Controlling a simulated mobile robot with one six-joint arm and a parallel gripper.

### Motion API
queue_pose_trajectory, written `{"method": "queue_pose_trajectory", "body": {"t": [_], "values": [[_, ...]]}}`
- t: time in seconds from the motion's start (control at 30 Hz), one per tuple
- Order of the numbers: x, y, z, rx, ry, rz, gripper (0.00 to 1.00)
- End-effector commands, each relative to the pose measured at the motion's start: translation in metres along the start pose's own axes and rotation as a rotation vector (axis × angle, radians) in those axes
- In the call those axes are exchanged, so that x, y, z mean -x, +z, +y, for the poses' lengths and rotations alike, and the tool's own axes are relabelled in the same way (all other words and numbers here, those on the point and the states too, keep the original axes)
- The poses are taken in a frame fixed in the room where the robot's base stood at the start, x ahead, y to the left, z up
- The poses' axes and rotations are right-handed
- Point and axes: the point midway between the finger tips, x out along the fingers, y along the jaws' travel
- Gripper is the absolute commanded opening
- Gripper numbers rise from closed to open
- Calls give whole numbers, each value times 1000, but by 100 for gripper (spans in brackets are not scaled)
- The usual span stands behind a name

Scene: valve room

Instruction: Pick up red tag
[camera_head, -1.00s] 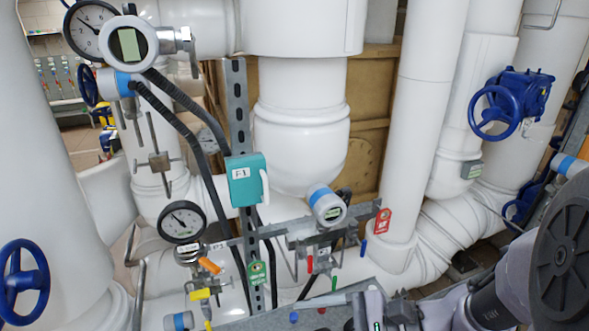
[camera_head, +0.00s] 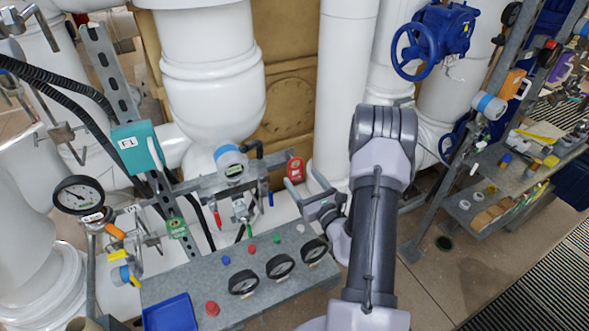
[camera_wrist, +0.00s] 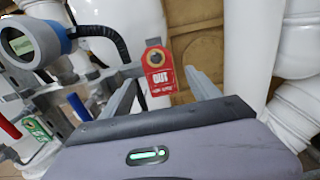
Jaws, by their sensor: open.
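The red tag (camera_head: 295,169) hangs upright at the right end of the grey metal bracket (camera_head: 205,183), in front of a brown panel. In the wrist view the red tag (camera_wrist: 159,74) shows white lettering and a hole near its top. My gripper (camera_head: 300,174) is open, its two fingers reaching toward the tag from the front right. In the wrist view the tag appears between the fingers of my gripper (camera_wrist: 163,84), nearer the left one. I cannot tell how deep it sits between them. Nothing is held.
A green tag (camera_head: 178,228) hangs lower left. A blue-and-grey transmitter (camera_head: 230,163) sits on the bracket left of the tag. A grey panel (camera_head: 205,265) with gauges and buttons lies below. A white pipe (camera_head: 345,90) stands behind the tag. A shelf (camera_head: 520,175) stands at right.

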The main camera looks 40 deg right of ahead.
Motion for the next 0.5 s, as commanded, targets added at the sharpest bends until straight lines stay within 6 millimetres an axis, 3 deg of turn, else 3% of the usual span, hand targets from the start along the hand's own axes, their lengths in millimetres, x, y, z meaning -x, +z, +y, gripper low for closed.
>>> {"method": "queue_pose_trajectory", "body": {"t": [0.23, 0.5], "values": [[-45, -4, 1, 2, 3, -2, 71], [-53, -5, 1, 0, 2, 0, 71]]}}
